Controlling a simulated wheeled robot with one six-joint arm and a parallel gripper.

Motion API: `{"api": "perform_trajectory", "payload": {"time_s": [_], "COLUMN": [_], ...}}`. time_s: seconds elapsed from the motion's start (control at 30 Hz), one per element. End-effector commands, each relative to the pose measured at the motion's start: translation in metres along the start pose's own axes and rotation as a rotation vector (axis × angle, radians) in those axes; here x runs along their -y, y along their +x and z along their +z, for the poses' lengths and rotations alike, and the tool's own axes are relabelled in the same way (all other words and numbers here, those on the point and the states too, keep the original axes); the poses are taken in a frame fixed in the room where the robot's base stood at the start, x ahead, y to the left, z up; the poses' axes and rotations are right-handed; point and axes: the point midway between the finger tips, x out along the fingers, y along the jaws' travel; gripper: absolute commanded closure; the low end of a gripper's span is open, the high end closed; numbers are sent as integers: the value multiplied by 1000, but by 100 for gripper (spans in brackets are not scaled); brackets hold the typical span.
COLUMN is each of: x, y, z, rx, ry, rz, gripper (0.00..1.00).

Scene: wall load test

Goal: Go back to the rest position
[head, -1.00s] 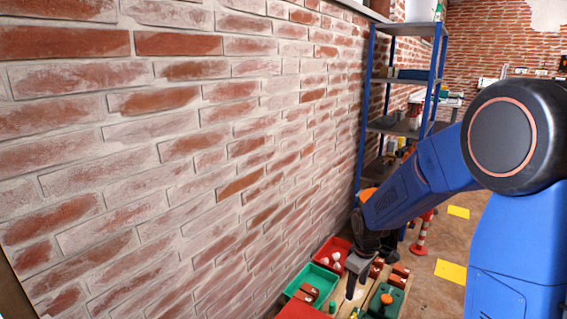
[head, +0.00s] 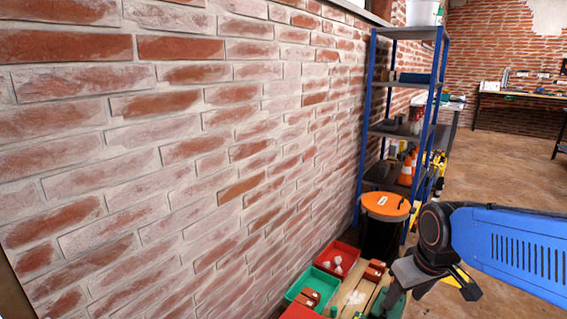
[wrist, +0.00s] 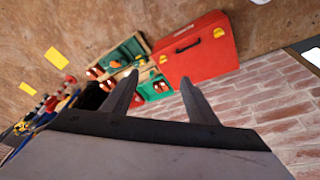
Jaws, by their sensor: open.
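My gripper (head: 395,290) is at the lower right of the head view, beside the wooden workbench surface (head: 352,297) with its bins. My blue arm link reaches in from the right edge. In the wrist view the two grey fingers of my gripper (wrist: 160,98) stand apart with nothing between them. The floor, the bins and a red toolbox (wrist: 196,48) show beyond the fingertips.
A brick wall (head: 180,140) fills the left. A red bin (head: 337,258) and a green bin (head: 314,286) sit near the wall. A black bucket with an orange lid (head: 385,207) and a blue shelf rack (head: 437,100) stand behind. Open floor (head: 500,165) lies at right.

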Motion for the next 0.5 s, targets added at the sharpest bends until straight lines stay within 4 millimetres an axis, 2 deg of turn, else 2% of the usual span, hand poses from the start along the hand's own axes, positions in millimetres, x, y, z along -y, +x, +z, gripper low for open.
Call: {"api": "perform_trajectory", "payload": {"time_s": [0.2, 0.5], "x": [5, 12], "y": [-31, -52], "z": [41, 85], "rx": [-53, -100], "ry": [110, 229], "rz": [14, 23], "gripper": [47, 47]}}
